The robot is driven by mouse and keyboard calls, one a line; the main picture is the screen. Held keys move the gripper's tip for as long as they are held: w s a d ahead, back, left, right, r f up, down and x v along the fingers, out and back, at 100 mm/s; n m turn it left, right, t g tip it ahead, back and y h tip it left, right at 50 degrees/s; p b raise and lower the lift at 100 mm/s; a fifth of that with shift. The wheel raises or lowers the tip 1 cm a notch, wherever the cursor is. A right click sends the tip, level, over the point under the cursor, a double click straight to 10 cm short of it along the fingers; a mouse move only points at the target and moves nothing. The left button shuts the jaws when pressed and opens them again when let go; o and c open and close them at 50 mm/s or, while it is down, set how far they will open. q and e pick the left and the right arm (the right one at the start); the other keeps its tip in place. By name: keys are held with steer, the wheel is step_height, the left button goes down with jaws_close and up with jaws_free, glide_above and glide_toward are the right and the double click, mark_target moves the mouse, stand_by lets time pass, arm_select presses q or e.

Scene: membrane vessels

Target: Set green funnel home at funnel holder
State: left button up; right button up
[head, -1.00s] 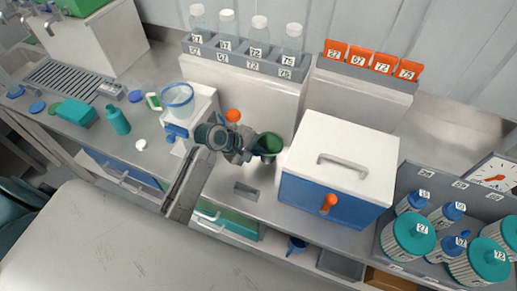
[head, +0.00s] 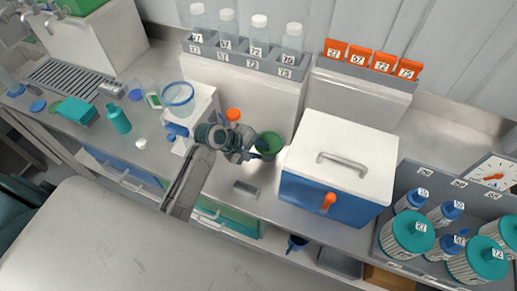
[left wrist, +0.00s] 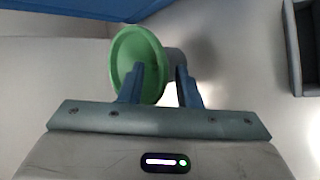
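The green funnel (head: 268,144) is at the middle of the bench, just left of the white-lidded blue box. In the left wrist view the funnel (left wrist: 139,62) shows its round rim, tilted in the picture, beside and partly behind the left-hand finger. My left gripper (head: 250,152) is right at the funnel. Its two blue fingers (left wrist: 160,85) stand apart, with a clear gap between the funnel rim and the right-hand finger. A grey rounded part (left wrist: 176,62), perhaps the funnel holder, shows behind the fingers; how the funnel sits on it is hidden. My right gripper is not in view.
The blue box (head: 330,205) stands close to the right of the funnel. A white stand with a clear bowl (head: 178,96) is to the left. A small grey tray (head: 246,189) lies in front. A bottle rack (head: 240,62) is behind. A blue funnel (head: 297,243) sits lower at the front.

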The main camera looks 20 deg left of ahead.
arm_select(q)
steer(key=b+v, duration=0.2)
steer(key=v, duration=0.8)
steer(key=shift+a+b, duration=0.2)
steer(key=shift+b, duration=0.1)
steer(key=shift+s+r, duration=0.15)
